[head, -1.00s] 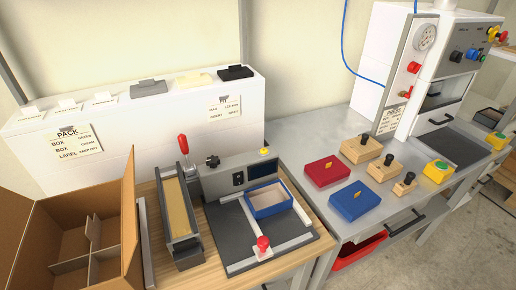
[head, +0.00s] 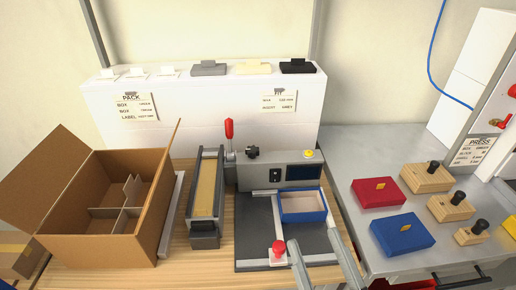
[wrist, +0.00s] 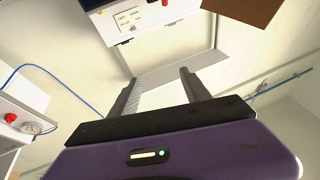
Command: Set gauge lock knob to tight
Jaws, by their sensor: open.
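A grey fixture (head: 292,175) with a small screen stands on the wooden bench in the head view. A black knob (head: 252,152) sits at its upper left. A red knob (head: 278,247) on a white block sits at the front of its dark base plate (head: 254,225). I cannot tell which knob is the gauge lock, nor read its setting. A blue-rimmed open box (head: 303,220) lies on the plate. My gripper (head: 312,238) enters at the bottom of the head view, near the red knob. In the wrist view my gripper (wrist: 160,77) is open and empty.
A red-handled lever (head: 229,130) and a tan-filled trough (head: 206,188) stand left of the fixture. A divided cardboard box (head: 105,200) is further left. Red (head: 378,193) and blue (head: 402,233) boxes and several wooden blocks lie on the metal table.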

